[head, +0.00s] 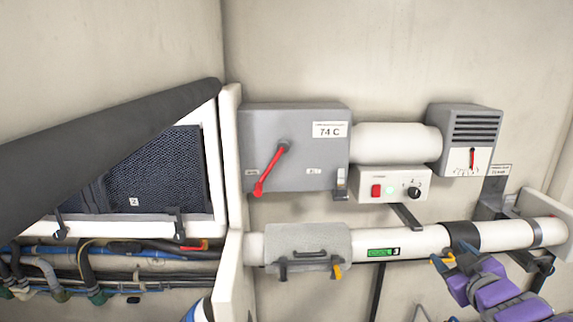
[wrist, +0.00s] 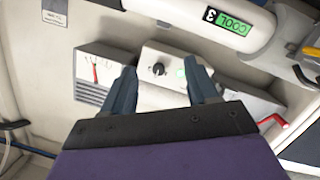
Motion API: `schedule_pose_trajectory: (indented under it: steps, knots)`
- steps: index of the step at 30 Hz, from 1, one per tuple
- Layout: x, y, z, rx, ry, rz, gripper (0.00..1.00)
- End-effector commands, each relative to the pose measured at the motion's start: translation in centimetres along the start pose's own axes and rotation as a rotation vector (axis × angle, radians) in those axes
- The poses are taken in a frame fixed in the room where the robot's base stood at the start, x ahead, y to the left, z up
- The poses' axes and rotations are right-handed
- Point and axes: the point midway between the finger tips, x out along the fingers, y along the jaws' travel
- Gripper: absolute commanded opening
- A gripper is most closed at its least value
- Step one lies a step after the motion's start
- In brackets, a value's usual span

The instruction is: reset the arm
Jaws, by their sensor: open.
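My gripper (head: 457,262) is at the lower right of the head view, at the end of my purple arm. It is in front of the white pipe's right part, near a black band (head: 462,236). In the wrist view my gripper (wrist: 163,82) has its two blue-grey fingers spread apart with nothing between them. Beyond the fingers is a white control box (wrist: 168,68) with a dark knob. I cannot tell whether the fingers touch the pipe or band.
A white pipe (head: 420,240) with a grey sleeve (head: 308,243) runs along the wall. Above it are a grey box (head: 262,150) with a red lever, the control box (head: 407,184) and a vented unit (head: 472,128). A framed mesh panel (head: 155,170) and hoses (head: 130,264) are left.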

Motion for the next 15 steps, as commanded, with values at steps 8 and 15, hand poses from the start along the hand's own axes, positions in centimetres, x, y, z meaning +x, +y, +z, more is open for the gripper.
schedule_pose_trajectory:
  steps: [8, 15]
  knots:
    - [-1.3, -7.8, 9.0, 0.086, -0.424, -0.017, 0.59]
    - [-7.0, -16.1, 15.4, 0.182, -0.787, -0.088, 0.59]
